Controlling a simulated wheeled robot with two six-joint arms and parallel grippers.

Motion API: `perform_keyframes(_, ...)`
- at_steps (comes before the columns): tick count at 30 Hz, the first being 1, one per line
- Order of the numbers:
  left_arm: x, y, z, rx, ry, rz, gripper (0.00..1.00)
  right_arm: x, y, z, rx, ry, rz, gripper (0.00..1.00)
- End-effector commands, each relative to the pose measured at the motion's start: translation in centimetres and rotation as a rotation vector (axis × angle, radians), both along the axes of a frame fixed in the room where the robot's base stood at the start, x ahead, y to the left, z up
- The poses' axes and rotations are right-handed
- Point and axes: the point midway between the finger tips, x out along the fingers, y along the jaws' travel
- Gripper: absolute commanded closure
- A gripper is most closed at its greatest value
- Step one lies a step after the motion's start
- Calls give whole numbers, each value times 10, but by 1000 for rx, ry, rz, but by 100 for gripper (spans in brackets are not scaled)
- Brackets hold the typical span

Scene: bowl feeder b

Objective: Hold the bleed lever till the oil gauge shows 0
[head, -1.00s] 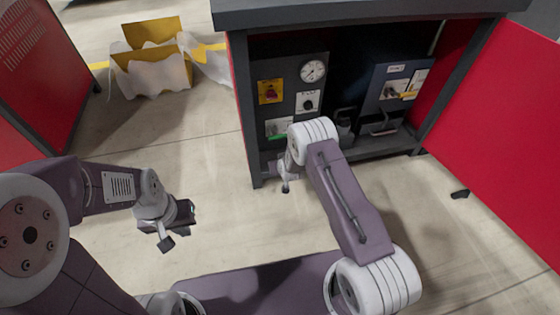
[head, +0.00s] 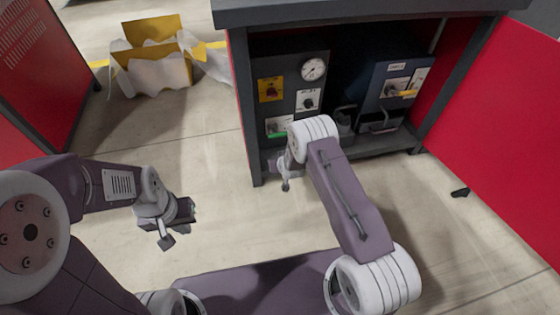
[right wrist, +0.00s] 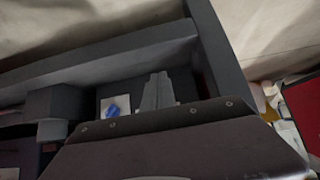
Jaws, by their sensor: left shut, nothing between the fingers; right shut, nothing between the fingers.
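The round white gauge (head: 313,69) is at the top right of the grey panel inside the open cabinet. Its dark needle shows, but its reading is too small to tell. Below the gauge is a white plate with a dark knob (head: 307,100). I cannot tell which part is the bleed lever. My right gripper (right wrist: 158,92) is shut and empty in its wrist view, close to a white plate with a blue knob (right wrist: 118,107); contact cannot be told. In the head view my right arm hides part of the lower panel. My left gripper (head: 192,208) is shut and empty over the floor.
A yellow plate with a dark knob (head: 270,89) and a lower plate with a green strip (head: 278,127) are on the panel. A blue unit (head: 395,85) stands to the right. The red cabinet door (head: 500,150) is open at right. A yellow box (head: 152,60) lies behind.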

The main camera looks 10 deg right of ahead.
Motion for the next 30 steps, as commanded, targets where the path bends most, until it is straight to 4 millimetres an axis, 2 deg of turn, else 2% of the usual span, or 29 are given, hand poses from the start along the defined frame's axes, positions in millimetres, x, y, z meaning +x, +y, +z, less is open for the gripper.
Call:
perform_keyframes(11, 0, 0, 3, 0, 0, 0, 100, 1, 0, 3, 0, 0, 0, 100)
perform_keyframes(14, 0, 0, 14, 0, 0, 0, 100, 3, -1, 17, 1, -1, -1, 100)
perform_keyframes(18, 0, 0, 39, 0, 0, 0, 100, 11, -5, 51, 0, -3, -1, 100)
perform_keyframes(24, 0, 0, 73, 0, 0, 0, 100, -10, -5, 96, 0, 0, 0, 100)
perform_keyframes(30, 0, 0, 90, 0, 0, 0, 100, -22, -5, 123, 0, 1, 0, 100)
